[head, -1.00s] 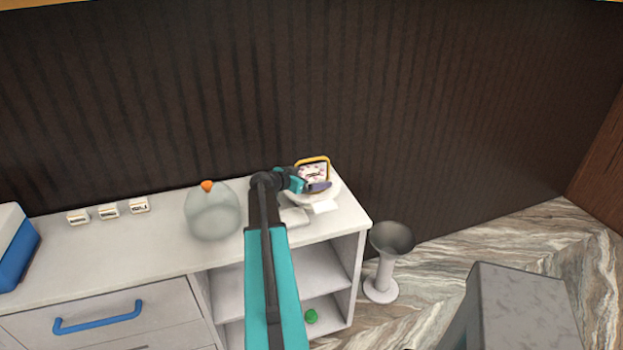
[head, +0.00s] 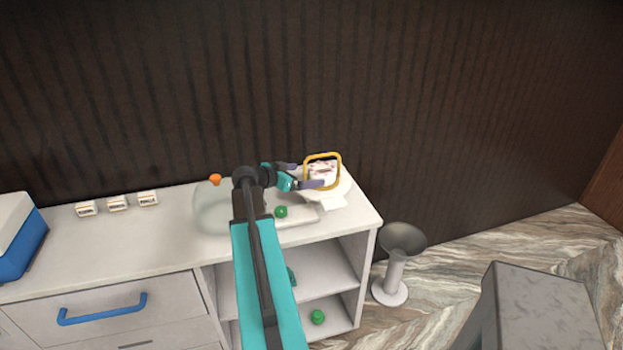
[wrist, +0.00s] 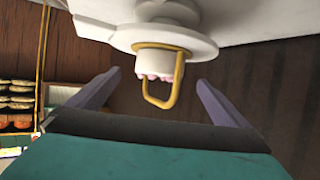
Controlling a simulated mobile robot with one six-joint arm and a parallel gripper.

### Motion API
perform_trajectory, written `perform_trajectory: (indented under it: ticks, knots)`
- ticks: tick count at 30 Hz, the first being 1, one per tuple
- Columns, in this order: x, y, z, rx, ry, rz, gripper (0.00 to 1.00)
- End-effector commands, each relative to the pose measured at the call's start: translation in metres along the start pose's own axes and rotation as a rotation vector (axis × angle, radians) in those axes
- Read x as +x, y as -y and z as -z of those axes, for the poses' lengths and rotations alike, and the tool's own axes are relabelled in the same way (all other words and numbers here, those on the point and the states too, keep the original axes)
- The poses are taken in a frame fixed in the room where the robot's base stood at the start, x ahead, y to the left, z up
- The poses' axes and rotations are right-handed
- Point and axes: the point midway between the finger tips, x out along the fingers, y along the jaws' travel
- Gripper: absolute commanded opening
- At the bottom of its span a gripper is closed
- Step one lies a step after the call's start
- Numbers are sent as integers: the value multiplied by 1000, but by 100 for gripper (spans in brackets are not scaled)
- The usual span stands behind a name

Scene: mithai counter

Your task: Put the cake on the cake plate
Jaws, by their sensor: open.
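The cake (head: 324,175) is white with pink bits on top and has a yellow loop handle. It stands upright on the white cake plate (head: 345,187) at the right end of the counter. The wrist view shows the cake (wrist: 155,62) and the round cake plate (wrist: 195,45) upside down, with the cake resting on the plate. My gripper (head: 299,175) is open and empty at the left of the cake. In the wrist view my gripper (wrist: 158,85) has its fingers wide apart, with the handle between and beyond them, untouched.
A clear dome (head: 208,208) with an orange knob stands left, partly behind my arm. A small green thing (head: 281,211) lies near the counter's front. Several small labels (head: 117,203) and a blue-white box (head: 15,240) are further left. A grey pedestal (head: 397,260) stands right on the floor.

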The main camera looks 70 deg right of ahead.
Motion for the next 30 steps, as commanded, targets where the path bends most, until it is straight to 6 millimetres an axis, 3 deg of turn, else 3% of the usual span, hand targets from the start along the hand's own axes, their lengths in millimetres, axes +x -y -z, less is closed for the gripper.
perform_trajectory:
  ticks: [8,30]
  knots:
    - [-20,0,0,1,0,0,99]
    - [-21,0,0,0,0,0,99]
